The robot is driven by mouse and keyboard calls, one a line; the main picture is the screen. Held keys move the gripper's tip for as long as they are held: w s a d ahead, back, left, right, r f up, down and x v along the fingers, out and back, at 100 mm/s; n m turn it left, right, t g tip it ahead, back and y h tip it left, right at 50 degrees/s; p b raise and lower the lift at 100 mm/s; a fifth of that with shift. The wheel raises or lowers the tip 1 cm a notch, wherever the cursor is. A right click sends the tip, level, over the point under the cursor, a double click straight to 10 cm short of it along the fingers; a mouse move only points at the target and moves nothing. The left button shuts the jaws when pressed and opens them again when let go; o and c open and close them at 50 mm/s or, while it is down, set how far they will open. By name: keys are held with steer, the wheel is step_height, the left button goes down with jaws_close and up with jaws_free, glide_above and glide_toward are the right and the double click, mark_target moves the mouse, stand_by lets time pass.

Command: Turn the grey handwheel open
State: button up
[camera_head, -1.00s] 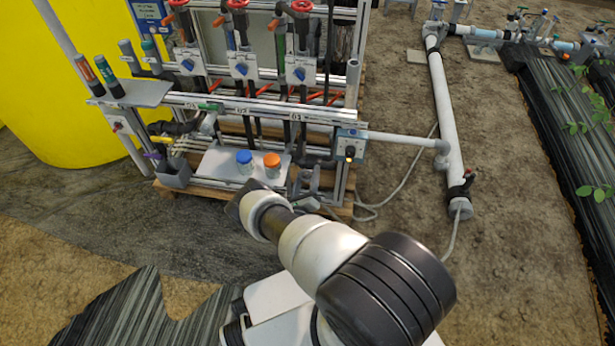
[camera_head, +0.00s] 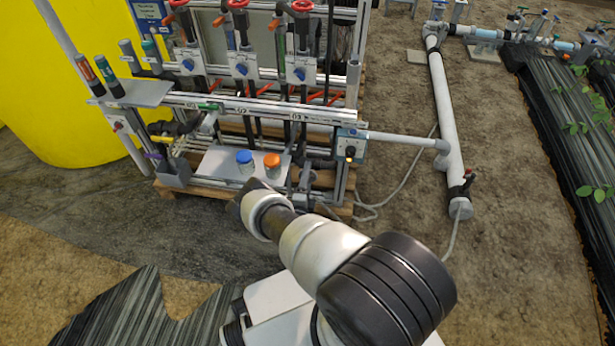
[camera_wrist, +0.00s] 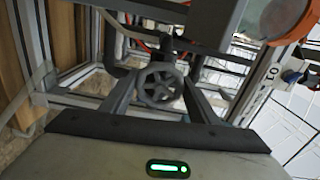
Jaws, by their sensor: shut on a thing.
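The grey handwheel (camera_wrist: 160,85) is a small spoked wheel in the middle of the wrist view. My gripper (camera_wrist: 161,88) has one dark finger on each side of its rim and is shut on it. The wheel sits low in the skid frame, with a dark pipe and valve parts behind it.
A control box (camera_head: 351,145) and skid posts stand close on the right. Open soil lies further right.

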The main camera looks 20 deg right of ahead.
steer(key=shift+n, duration=1.1)
steer(key=o, duration=1.1)
